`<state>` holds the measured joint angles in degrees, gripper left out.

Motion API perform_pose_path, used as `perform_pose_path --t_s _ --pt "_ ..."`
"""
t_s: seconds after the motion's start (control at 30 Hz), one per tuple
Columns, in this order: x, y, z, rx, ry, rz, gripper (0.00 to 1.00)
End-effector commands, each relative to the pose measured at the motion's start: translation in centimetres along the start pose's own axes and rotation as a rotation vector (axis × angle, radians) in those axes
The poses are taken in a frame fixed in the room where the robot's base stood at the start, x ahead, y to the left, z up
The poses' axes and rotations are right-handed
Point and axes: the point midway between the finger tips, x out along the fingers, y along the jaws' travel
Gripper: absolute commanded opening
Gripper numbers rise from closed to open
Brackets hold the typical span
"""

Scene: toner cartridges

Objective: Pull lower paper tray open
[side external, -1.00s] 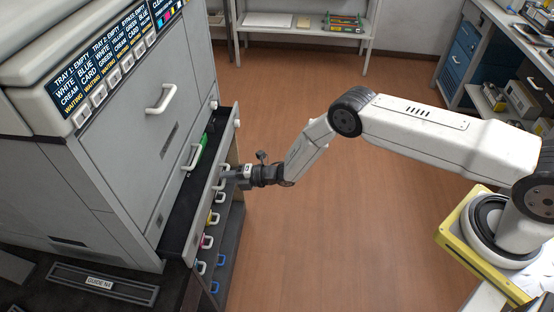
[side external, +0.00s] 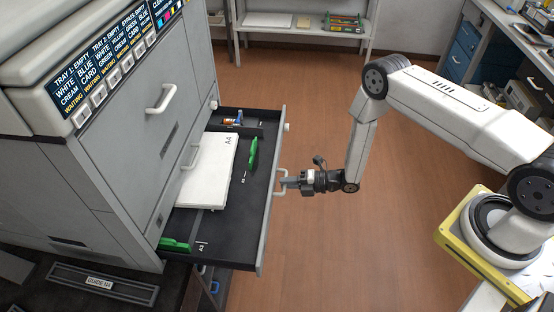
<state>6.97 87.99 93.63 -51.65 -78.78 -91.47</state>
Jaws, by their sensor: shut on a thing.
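The lower paper tray (side external: 232,217) is drawn well out of the grey printer (side external: 110,150), to the right. It is a black drawer with a light grey front panel. Inside lies a white stack of paper (side external: 208,165) marked A4, with one green guide (side external: 253,154) to its right and another green guide (side external: 175,244) at the near end. My gripper (side external: 286,183) is shut on the white tray handle (side external: 279,181), on the outer face of the front panel.
A small blue, white and orange item (side external: 233,119) lies in the tray's far compartment. Another white handle (side external: 161,99) is on the printer's upper panel. The brown floor (side external: 310,250) right of the tray is clear. A shelf (side external: 300,30) stands at the back.

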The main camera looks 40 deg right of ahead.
Motion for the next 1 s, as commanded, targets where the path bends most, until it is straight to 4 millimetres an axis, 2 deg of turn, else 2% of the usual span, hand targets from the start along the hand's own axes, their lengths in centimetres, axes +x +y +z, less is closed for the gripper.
perform_pose_path --t_s 0.03,0.2,0.6,0.8,1.0 --pt "-1.4 -0.3 0.2 0.004 -0.008 -0.001 0.00" --pt "-4.9 -1.1 0.2 0.004 -0.008 0.000 0.00" --pt "-12.4 -2.6 0.2 0.002 -0.009 0.002 0.00" --pt "-15.3 -3.3 0.2 0.001 -0.007 0.001 0.00" --pt "-16.9 -3.6 0.2 -0.002 -0.005 0.002 0.00"
